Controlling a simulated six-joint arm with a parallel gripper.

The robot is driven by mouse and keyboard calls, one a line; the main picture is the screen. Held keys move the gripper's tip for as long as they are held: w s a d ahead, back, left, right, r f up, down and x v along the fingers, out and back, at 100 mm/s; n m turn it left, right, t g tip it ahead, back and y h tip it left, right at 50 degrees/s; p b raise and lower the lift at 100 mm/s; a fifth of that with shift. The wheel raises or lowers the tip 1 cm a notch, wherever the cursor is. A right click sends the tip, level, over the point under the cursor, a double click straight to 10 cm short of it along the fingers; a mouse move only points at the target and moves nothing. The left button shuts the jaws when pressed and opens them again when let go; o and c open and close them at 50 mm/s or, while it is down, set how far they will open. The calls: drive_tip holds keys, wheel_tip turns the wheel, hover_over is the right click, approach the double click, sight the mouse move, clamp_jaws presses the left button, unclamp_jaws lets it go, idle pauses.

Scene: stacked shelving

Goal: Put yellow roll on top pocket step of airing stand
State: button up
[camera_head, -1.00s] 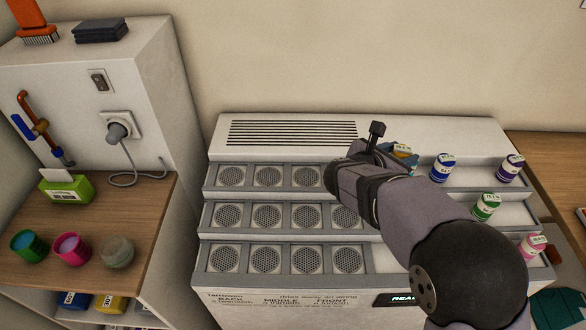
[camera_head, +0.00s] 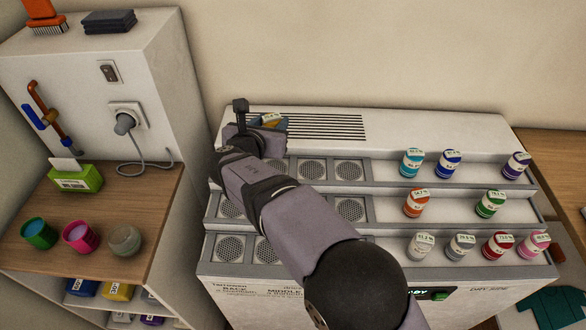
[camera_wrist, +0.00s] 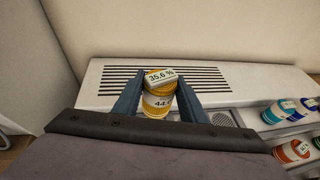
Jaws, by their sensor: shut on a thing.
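My gripper (camera_head: 266,124) is shut on the yellow roll, which is largely hidden by the fingers in the head view. In the wrist view the yellow roll (camera_wrist: 157,106) sits between the two blue-grey fingers, its white label showing. The gripper is over the back left of the airing stand (camera_head: 420,134), near the vent slots and the left end of the top step. The top pocket step has round mesh pockets, such as this empty pocket (camera_head: 312,169). My arm hides its left end and parts of the lower steps. I cannot tell the roll's height above the stand.
Several coloured jars, including a teal one (camera_head: 411,163) and an orange one (camera_head: 416,203), stand on the stand's right half. A white cabinet (camera_head: 80,85) with a socket and cable rises at the left. A wooden shelf (camera_head: 150,200) holds cups and a green box.

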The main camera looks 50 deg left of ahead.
drive_tip(key=shift+f+p, duration=0.65)
drive_tip(key=shift+f, duration=4.35)
drive_tip(key=shift+f, duration=0.15)
drive_tip(key=o, duration=1.1)
drive_tip(key=shift+r, duration=0.2)
drive_tip(key=b+v, duration=0.3)
drive_tip(key=v, duration=0.9)
drive_tip(key=shift+s+f, duration=0.1)
